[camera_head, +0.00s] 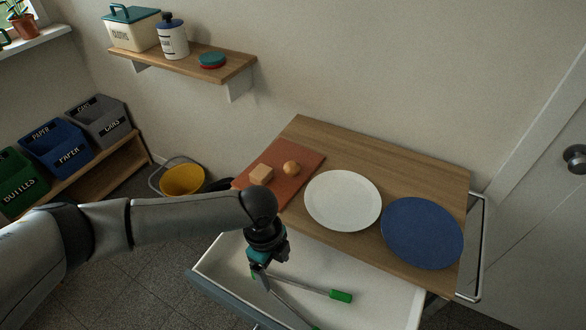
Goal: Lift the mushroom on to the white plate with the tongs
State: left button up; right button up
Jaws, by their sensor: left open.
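A small round tan piece (291,168), which looks like the mushroom, rests on a reddish-brown board (297,186) at the table's left. The white plate (343,201) lies empty just right of the board. The tongs (296,288) are metal with green tips, low in the open drawer (378,283), their two arms spread apart. My left gripper (259,268) points down over the drawer at the back end of the tongs. It is open; whether the tongs lie between its fingers I cannot tell. My right gripper is not in view.
A blue plate (422,233) lies right of the white one on the wooden table (400,166). A yellow bucket (182,180) and a wall shelf (180,61) stand to the left.

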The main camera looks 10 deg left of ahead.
aim_at(281, 290)
pick_arm(q)
jog(key=f+b, duration=0.4)
jog(key=f, duration=0.1)
jog(key=f+b, duration=0.2)
jog(key=shift+s+d+f, duration=0.15)
jog(key=shift+d+f, duration=0.1)
jog(key=shift+d, duration=0.1)
jog(key=shift+d+f+b, duration=0.1)
jog(key=shift+f+b, duration=0.4)
jog(key=shift+f, duration=0.15)
jog(key=shift+c, duration=0.2)
jog(key=c, duration=0.7)
jog(key=shift+o, duration=0.2)
jog(key=shift+r, duration=0.15)
